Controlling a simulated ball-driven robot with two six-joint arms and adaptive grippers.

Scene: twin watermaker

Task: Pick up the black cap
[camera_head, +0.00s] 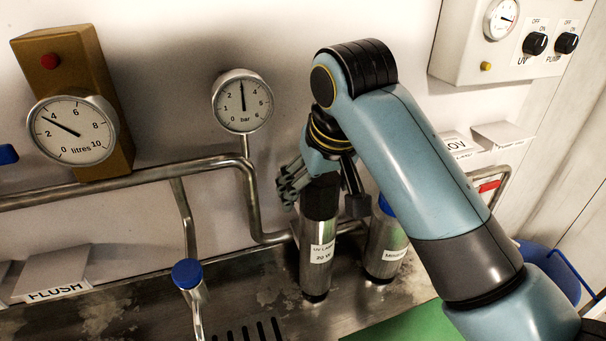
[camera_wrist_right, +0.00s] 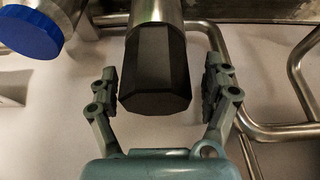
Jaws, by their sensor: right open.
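The black cap (camera_head: 320,200) is the dark faceted top of an upright steel cylinder (camera_head: 315,265) labelled "UV LAMP". In the right wrist view the black cap (camera_wrist_right: 155,75) fills the middle, its flat end towards the camera. My right gripper (camera_head: 323,194) is around the upper end of the cap in the head view. In the wrist view my right gripper (camera_wrist_right: 163,88) is open, one finger on each side of the cap, with a visible gap on both sides. My left gripper is not in view.
A second steel cylinder (camera_head: 385,250) with a blue cap (camera_wrist_right: 30,25) stands close beside the lamp. Bent steel pipes (camera_head: 256,205) run behind. A blue-topped tap (camera_head: 187,273) stands front left. A green surface (camera_head: 410,325) lies front right.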

